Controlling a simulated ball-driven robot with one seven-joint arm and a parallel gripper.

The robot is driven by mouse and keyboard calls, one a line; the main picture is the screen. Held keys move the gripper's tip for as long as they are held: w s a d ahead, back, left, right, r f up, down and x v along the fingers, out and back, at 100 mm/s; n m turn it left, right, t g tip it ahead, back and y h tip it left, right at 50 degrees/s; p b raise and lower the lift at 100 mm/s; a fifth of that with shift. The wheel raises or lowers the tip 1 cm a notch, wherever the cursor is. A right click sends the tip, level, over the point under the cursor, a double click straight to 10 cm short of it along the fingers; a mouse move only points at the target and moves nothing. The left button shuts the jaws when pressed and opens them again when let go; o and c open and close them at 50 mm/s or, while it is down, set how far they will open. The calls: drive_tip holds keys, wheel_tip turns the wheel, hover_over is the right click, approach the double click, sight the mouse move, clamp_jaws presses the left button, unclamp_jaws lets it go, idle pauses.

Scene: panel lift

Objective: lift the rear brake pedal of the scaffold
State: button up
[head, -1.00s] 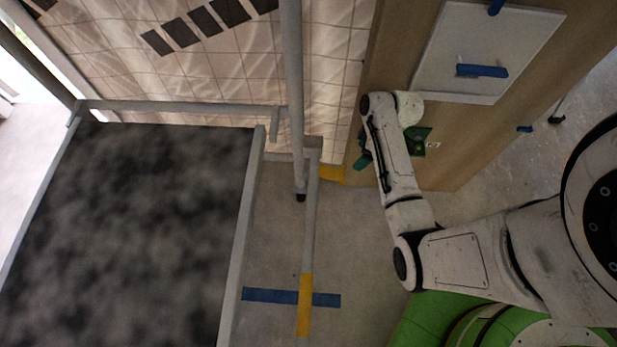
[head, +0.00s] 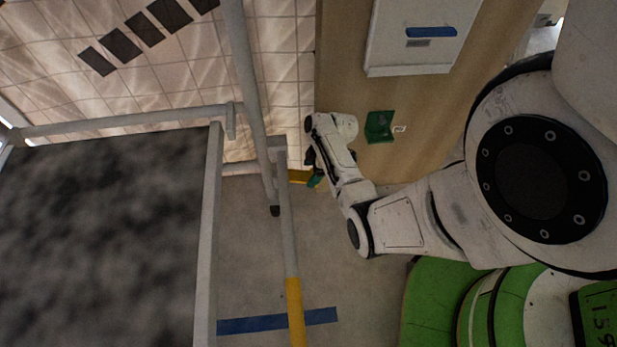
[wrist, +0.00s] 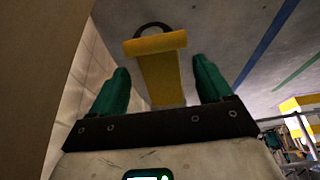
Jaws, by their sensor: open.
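The yellow brake pedal (wrist: 160,78) shows in the wrist view as a flat tongue with a rolled, lip-like end, between the two green fingers in the picture. My gripper (wrist: 161,66) is open, with a visible gap on both sides of the pedal. No contact shows, and I cannot tell how far the fingers reach past it. In the head view the pedal (head: 299,176) is a small yellow piece low by the scaffold post (head: 252,110). My gripper (head: 314,180) is just right of it, partly hidden by my arm.
The scaffold's dark platform (head: 100,240) fills the left. A rail with a yellow section (head: 295,305) runs forward above the floor, over blue tape (head: 250,324). A wooden panel (head: 345,80) with a green plate (head: 379,127) stands close right of my gripper. A tiled wall is behind.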

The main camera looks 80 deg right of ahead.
drive_tip(key=shift+b+x, duration=0.35)
drive_tip(key=shift+x, duration=0.75)
drive_tip(key=shift+c, duration=0.4)
clamp_jaws()
drive_tip(key=shift+w+r+g+h+p, duration=0.1)
drive_tip(key=shift+r+g+h+p, duration=0.3)
drive_tip(key=shift+r+p, duration=0.65)
drive_tip(key=shift+r+g+h+p, duration=0.2)
drive_tip(key=shift+g+p, duration=0.4)
drive_tip(key=shift+g, duration=0.1)
drive_tip(key=shift+r+g+h+p, duration=0.2)
drive_tip(key=shift+g+p, duration=0.4)
drive_tip(key=shift+g, duration=0.1)
drive_tip(key=shift+o, duration=0.4)
unclamp_jaws()
